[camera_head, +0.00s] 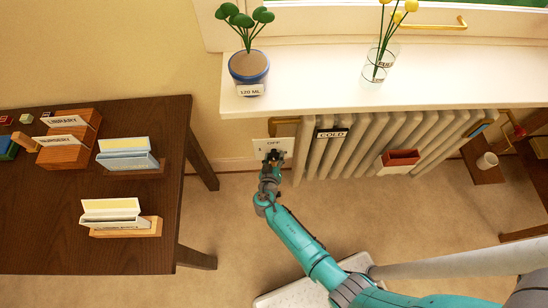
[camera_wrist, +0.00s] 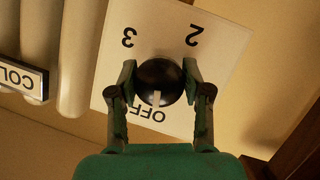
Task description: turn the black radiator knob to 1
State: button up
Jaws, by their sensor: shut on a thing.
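The black radiator knob (camera_wrist: 160,80) sits on a pale dial plate (camera_wrist: 222,65), which also shows on the wall in the head view (camera_head: 287,130). In the wrist view the plate appears upside down, with 3 and 2 above the knob and OFF below it. The knob's pale pointer mark (camera_wrist: 155,98) points down to the left end of OFF. My gripper (camera_wrist: 160,82) is shut on the knob, one finger on each side. It also shows against the plate in the head view (camera_head: 272,158).
A ribbed radiator (camera_head: 350,145) with a COLD sign (camera_head: 331,133) stands right of the plate. A white sill (camera_head: 300,92) above holds a potted plant (camera_head: 249,68) and a glass vase (camera_head: 379,63). A dark table (camera_head: 50,230) stands at left. Carpet is clear between.

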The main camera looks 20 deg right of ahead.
jog(key=n+h, duration=0.3)
jog(key=n, duration=0.2)
jog(key=n+h, duration=0.1)
jog(key=n, duration=0.1)
jog(key=n+t+h, duration=0.1)
jog(key=n, duration=0.2)
jog(key=shift+t, duration=0.3)
jog(key=shift+n, duration=0.4)
jog(key=o, duration=1.2)
jog(key=shift+c, duration=0.2)
jog(key=shift+s, duration=0.1)
jog(key=v, duration=1.2)
jog(key=shift+f, duration=0.15)
